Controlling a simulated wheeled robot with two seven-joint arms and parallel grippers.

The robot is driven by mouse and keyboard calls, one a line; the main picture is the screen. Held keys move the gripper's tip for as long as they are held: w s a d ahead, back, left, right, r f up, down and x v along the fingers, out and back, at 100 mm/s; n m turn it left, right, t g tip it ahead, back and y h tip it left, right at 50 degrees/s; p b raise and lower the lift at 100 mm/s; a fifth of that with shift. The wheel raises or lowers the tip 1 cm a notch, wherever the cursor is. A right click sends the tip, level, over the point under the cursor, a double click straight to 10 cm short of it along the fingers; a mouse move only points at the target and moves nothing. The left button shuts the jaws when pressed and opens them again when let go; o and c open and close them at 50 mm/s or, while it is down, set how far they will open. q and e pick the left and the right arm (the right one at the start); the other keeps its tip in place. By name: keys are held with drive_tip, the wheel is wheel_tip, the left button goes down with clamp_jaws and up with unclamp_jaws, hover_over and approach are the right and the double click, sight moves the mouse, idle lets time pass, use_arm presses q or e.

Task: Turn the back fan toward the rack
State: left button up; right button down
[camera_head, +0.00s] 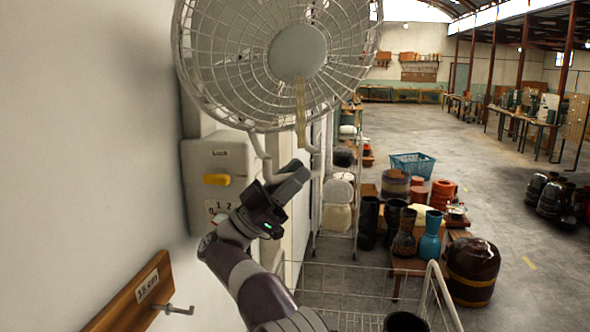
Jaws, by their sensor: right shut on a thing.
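The fan (298,52) is at the top, with a white wire cage, a grey round hub and a yellowish strip hanging from its lower front. A pale forked bracket (262,150) supports it from below, beside the wall. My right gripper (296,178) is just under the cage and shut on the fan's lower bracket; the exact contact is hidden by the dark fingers. A white wire rack (338,190) with pale bundles on its shelves stands behind, right of the gripper. My left gripper is not in view.
A wall box (216,180) with a yellow knob is close left of my arm. A wooden board with a metal hook (130,298) is lower left. A white wire basket (350,284) is below. Drums and a blue vase (430,238) stand at right; the floor beyond is open.

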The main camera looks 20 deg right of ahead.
drive_tip(key=shift+a+f, duration=0.1)
idle(0.3)
drive_tip(key=c, duration=1.2)
unclamp_jaws()
drive_tip(key=shift+o, duration=0.6)
drive_tip(key=b+v, duration=0.2)
drive_tip(key=v, duration=0.5)
drive_tip(key=shift+b, duration=0.4)
drive_tip(key=shift+w+f, duration=0.1)
drive_tip(key=shift+f, duration=0.05)
